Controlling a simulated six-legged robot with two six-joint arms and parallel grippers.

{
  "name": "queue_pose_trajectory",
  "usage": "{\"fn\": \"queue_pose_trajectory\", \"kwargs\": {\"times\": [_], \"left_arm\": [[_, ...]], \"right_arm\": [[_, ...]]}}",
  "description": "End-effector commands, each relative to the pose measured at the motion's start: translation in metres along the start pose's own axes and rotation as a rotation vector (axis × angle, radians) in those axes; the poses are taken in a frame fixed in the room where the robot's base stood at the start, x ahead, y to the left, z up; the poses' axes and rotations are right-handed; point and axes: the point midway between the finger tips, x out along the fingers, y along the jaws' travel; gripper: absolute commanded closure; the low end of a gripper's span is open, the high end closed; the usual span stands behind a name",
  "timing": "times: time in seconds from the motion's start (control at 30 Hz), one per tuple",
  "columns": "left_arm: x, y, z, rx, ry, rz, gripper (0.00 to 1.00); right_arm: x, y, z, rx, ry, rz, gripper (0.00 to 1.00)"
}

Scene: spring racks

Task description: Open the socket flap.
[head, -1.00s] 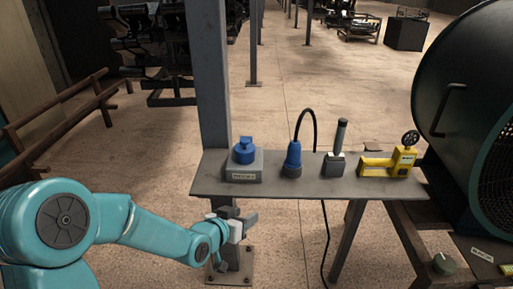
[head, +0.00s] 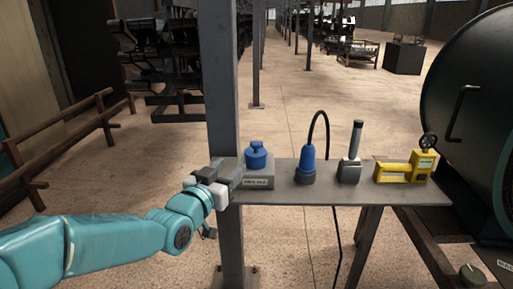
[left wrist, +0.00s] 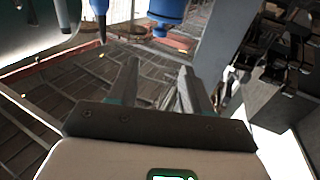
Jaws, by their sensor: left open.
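The socket (head: 258,160) is blue with a round flap on top and sits on a grey labelled box (head: 258,182) at the left end of the shelf. The flap looks closed over it. A blue part that looks like the socket shows at the top of the left wrist view (left wrist: 168,9). My left gripper (head: 234,172) is just left of the grey box, near the post. Its two fingers stand apart with nothing between them in the left wrist view (left wrist: 158,70). I cannot tell whether it touches the box. My right gripper is not in view.
On the grey shelf (head: 335,188) stand a blue plug (head: 306,165) with a black cable, a grey-handled tool (head: 352,155) and a yellow device (head: 405,170). A steel post (head: 222,90) rises behind my left gripper. A large dark drum (head: 470,110) stands at right.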

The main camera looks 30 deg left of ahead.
Motion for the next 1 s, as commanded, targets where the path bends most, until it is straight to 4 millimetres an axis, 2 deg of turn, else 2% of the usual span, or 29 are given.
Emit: {"fn": "queue_pose_trajectory", "kwargs": {"times": [0.4, 0.6, 0.8, 1.0], "left_arm": [[0.095, 0.002, -0.001, 0.0, -0.002, 0.006, 0.51], [0.133, 0.001, 0.0, 0.0, -0.002, 0.007, 0.51], [0.151, 0.001, 0.0, -0.001, -0.002, 0.006, 0.51], [0.153, 0.001, 0.0, -0.001, -0.001, 0.006, 0.51]], "right_arm": [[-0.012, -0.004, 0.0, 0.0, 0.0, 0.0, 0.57], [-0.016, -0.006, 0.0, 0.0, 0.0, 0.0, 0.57], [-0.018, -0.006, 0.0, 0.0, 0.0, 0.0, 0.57], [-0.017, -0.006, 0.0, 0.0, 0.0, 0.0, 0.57]]}}
